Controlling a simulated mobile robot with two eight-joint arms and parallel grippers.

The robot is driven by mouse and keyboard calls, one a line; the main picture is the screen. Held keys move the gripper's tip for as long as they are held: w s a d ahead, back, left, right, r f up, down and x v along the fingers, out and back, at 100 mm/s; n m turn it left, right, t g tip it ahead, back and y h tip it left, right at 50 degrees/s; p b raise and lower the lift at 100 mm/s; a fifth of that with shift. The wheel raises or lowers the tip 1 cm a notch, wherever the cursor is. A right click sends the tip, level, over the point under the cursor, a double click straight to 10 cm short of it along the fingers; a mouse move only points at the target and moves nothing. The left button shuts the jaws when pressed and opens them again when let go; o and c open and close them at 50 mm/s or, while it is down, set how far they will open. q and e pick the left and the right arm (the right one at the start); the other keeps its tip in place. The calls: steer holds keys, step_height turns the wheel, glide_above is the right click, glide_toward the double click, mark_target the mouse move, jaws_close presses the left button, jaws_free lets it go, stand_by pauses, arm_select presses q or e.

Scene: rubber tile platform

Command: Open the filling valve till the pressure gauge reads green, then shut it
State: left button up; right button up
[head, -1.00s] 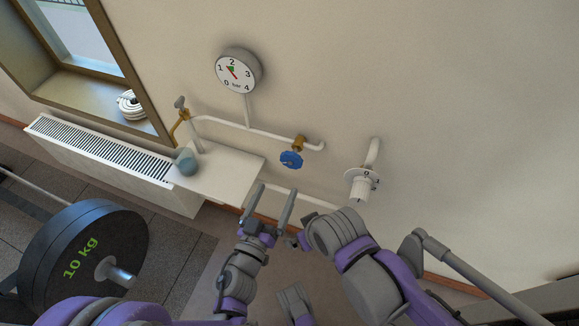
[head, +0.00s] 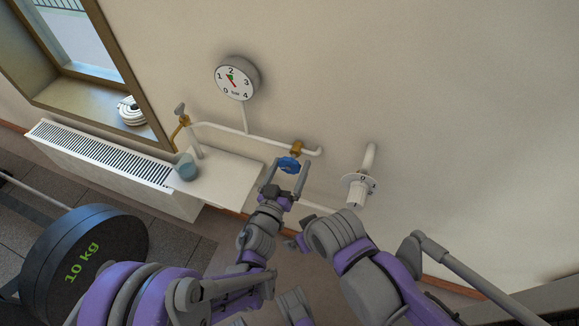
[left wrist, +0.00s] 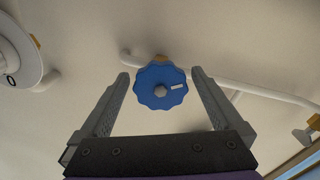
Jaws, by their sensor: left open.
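The blue scalloped valve wheel (head: 289,163) sits on a brass body on the white wall pipe. My left gripper (head: 286,171) is open, with its fingertips on either side of the wheel. In the left wrist view the wheel (left wrist: 152,98) lies between the open fingers (left wrist: 160,76), with a gap on each side; its white mark points right. The round pressure gauge (head: 233,80) hangs on the wall above the pipe. Its red needle points up-left, between 1 and 2, beside a small green patch. My right gripper (head: 298,242) is mostly hidden by its own arm.
A white thermostat-like knob (head: 357,189) with numbers is on the wall right of the valve. A brass tap (head: 181,125) joins the pipe. A 10 kg barbell weight (head: 75,265) stands lower left.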

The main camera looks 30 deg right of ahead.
arm_select(q)
steer(key=shift+c, duration=0.3)
steer(key=c, duration=1.2)
